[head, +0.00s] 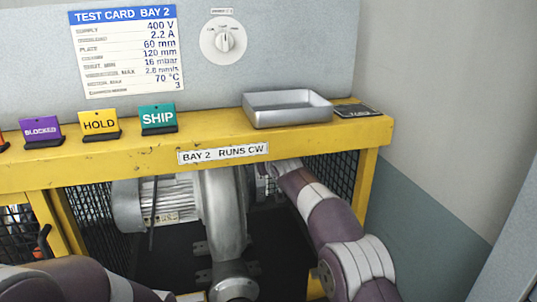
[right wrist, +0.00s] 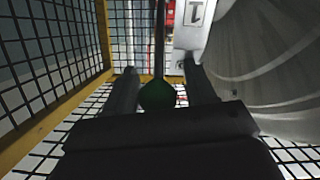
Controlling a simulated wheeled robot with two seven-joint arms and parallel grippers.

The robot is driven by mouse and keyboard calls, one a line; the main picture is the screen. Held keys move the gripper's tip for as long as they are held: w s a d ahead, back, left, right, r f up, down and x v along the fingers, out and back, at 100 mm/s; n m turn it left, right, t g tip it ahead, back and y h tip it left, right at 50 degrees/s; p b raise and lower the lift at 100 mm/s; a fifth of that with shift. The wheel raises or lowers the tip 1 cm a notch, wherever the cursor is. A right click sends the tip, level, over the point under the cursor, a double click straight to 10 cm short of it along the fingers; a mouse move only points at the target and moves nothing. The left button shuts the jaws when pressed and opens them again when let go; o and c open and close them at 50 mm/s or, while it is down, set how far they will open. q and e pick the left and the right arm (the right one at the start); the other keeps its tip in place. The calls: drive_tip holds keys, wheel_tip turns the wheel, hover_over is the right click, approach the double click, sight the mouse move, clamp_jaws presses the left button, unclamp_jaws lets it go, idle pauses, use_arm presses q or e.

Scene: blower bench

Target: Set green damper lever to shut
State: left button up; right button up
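The green damper lever shows in the right wrist view as a dark rod with a dark green round knob (right wrist: 158,95) at its lower end. My right gripper (right wrist: 160,80) has its two fingers apart, one on each side of the knob. A gap shows between the knob and the right-hand finger; whether the left-hand finger touches it I cannot tell. In the head view my right arm reaches under the bench beside the blower (head: 222,205), and its gripper and the green lever are hidden there. My left arm is at the lower left, its gripper outside the picture.
The yellow bench beam (head: 220,135) runs above my right arm. It carries a metal tray (head: 287,108) and several coloured signs, including SHIP (head: 157,118). Black mesh (right wrist: 60,45) closes in the lever space on the left; the grey blower casing (right wrist: 265,65) bounds it on the right.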

drive_tip(key=shift+s+d+b, duration=0.1)
drive_tip(key=shift+s+b, duration=0.25)
drive_tip(key=shift+b, duration=0.15)
drive_tip(key=b+v, duration=0.6)
drive_tip(key=v, duration=0.6)
